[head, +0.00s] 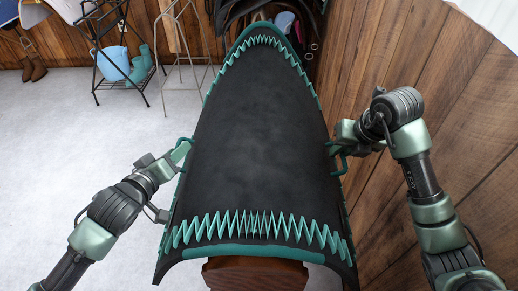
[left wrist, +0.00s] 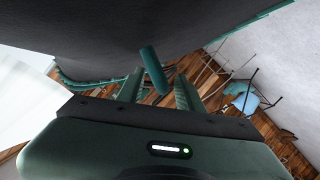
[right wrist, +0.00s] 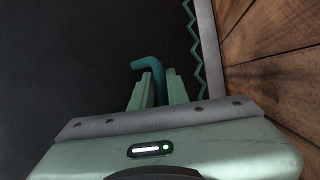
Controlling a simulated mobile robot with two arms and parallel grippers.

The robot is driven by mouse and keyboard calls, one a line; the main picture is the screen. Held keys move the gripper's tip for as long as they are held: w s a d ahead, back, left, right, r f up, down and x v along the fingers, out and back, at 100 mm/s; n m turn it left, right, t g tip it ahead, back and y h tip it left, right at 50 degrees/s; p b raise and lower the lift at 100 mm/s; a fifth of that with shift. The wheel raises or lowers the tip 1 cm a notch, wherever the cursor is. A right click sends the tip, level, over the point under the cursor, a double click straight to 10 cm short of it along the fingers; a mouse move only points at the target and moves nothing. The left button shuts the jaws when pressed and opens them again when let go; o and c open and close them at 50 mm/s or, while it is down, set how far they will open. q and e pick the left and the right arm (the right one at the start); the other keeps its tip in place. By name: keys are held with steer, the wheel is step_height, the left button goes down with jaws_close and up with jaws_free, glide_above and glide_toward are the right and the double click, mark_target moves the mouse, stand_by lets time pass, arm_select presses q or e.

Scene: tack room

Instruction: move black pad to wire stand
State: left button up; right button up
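The black pad (head: 260,130) with teal zigzag trim and a teal handle on each side lies draped over a brown wooden support (head: 255,273). The wire stand (head: 165,72), thin and pale, stands on the floor beyond the pad's left side. My left gripper (head: 180,152) is at the pad's left handle; in the left wrist view its fingers are spread, with the handle (left wrist: 153,70) between and just beyond their tips. My right gripper (head: 340,150) is at the right handle; in the right wrist view its fingers are closed around the handle (right wrist: 149,64).
A black rack (head: 97,50) with a light-blue bucket (head: 113,62) and teal boots (head: 141,62) stands at the back left. Brown boots (head: 34,68) are further left. A wooden wall (head: 460,110) is close on the right. The pale floor at left is clear.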

arm_select(q)
steer(key=c, duration=0.4)
arm_select(e)
jaws_close()
arm_select(q)
jaws_close()
steer(key=shift+r, duration=0.1)
arm_select(e)
steer(key=shift+r, duration=0.1)
stand_by(0.5)
